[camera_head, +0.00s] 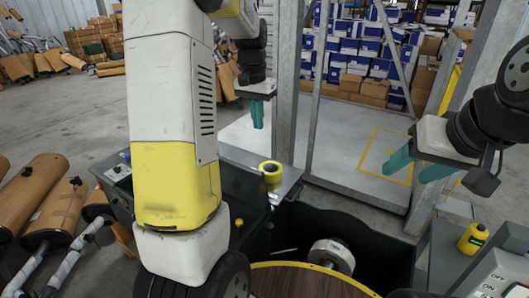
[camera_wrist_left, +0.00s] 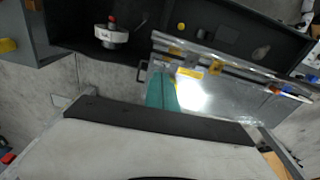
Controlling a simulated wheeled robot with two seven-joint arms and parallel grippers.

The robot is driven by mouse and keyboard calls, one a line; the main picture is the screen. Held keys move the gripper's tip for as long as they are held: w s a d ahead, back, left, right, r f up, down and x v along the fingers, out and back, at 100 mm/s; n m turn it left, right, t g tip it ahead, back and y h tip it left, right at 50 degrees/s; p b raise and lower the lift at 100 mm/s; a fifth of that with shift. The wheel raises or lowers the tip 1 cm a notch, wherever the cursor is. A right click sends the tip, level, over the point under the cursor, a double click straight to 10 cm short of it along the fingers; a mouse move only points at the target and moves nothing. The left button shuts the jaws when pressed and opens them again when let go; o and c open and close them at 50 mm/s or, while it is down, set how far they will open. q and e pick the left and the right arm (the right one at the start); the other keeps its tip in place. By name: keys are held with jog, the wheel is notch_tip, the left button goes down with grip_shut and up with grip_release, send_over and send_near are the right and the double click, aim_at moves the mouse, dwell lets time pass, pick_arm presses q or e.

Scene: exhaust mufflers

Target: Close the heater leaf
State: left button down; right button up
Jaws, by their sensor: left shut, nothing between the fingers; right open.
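My left gripper (camera_head: 257,115) has its teal fingers together and empty, hanging in front of the grey post in the head view. In the left wrist view its teal fingers (camera_wrist_left: 161,92) lie over the edge of a shiny grey metal panel (camera_wrist_left: 215,95) with a rail, yellow clips and a small dark handle. This panel may be the heater leaf; I cannot tell for sure. Whether the fingers touch it is unclear. My right gripper (camera_head: 412,166) is open and empty at the right of the head view. My white and yellow left arm hides the middle left.
A dark open bin (camera_head: 375,245) holds a white roll (camera_head: 331,256). Brown mufflers (camera_head: 55,200) lie at left. A grey platform (camera_head: 335,140) with posts stands behind.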

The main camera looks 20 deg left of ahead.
pick_arm(q)
jog(key=w+f, duration=0.3)
send_over(252, 177)
jog(key=w, duration=0.1)
jog(key=shift+g, duration=0.4)
jog(key=shift+f, duration=5.85)
jog(key=shift+a, duration=0.1)
